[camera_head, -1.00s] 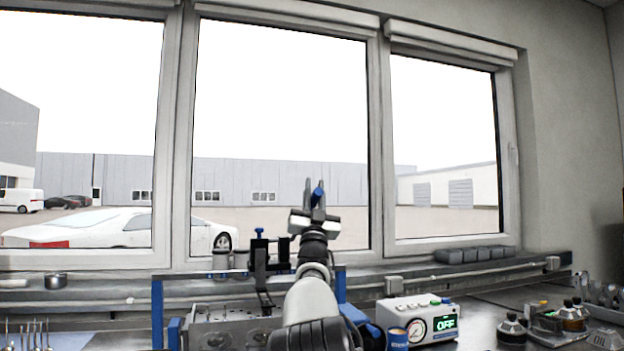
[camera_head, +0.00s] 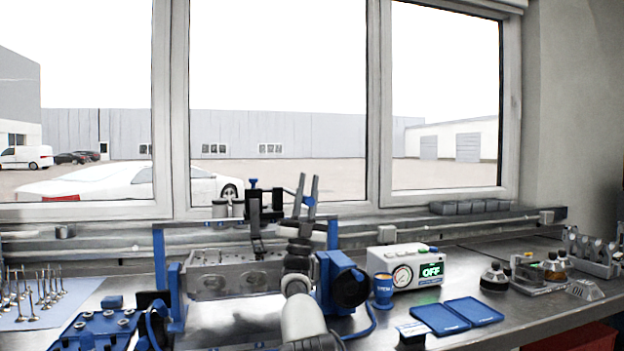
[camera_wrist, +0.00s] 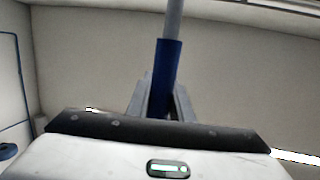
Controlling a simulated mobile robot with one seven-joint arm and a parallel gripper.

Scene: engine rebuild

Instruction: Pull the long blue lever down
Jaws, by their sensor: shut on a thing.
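The long blue lever shows in the wrist view as a blue grip (camera_wrist: 166,70) with a grey rod running up out of the top of the picture. My gripper (camera_wrist: 160,98) is shut on the blue grip, with one finger on each side. In the head view my gripper (camera_head: 307,184) points up in front of the middle window, and a small piece of blue (camera_head: 310,201) shows between its fingers. The rest of the lever and its mount cannot be made out there.
A blue-framed fixture with a metal engine head (camera_head: 235,277) stands on the bench below my arm. To its right are a box with a gauge reading OFF (camera_head: 408,268), a blue cup (camera_head: 383,291) and an open blue case (camera_head: 456,315). Valves stand at far left.

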